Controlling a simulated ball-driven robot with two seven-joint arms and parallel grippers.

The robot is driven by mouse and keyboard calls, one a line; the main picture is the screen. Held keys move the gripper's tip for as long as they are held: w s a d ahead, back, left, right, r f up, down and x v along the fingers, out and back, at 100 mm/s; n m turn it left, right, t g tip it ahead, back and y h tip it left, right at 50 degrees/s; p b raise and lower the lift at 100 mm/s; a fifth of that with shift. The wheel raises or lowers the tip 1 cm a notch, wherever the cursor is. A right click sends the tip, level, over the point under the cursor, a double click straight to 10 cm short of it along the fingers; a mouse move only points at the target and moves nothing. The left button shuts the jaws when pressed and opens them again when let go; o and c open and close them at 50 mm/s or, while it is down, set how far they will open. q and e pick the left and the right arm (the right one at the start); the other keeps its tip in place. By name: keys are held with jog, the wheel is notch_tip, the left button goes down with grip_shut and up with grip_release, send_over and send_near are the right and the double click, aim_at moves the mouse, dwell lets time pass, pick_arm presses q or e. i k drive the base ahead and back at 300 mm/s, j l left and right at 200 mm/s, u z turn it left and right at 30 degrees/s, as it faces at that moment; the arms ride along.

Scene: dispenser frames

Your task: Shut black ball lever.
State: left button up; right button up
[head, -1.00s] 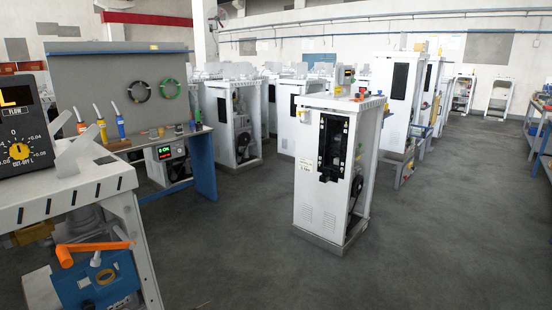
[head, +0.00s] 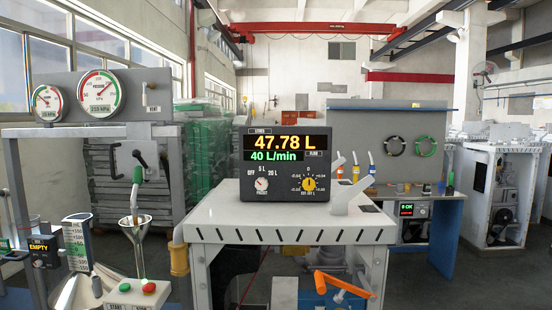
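I cannot tell from here how the lever is set. Neither of my grippers is in view.
A white bench (head: 285,222) with a black display box (head: 286,165) reading 47.78 L stands in the middle. An orange handle (head: 342,285) sticks out below it. Some grey floor is clear at the right.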

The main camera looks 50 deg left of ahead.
aim_at(137, 154)
jog(key=u, duration=2.45)
jog(key=i+l, duration=0.15)
jog(key=i, duration=0.35)
jog(key=i+l, duration=0.15)
jog(key=i, duration=0.35)
jog(key=l+z, duration=0.05)
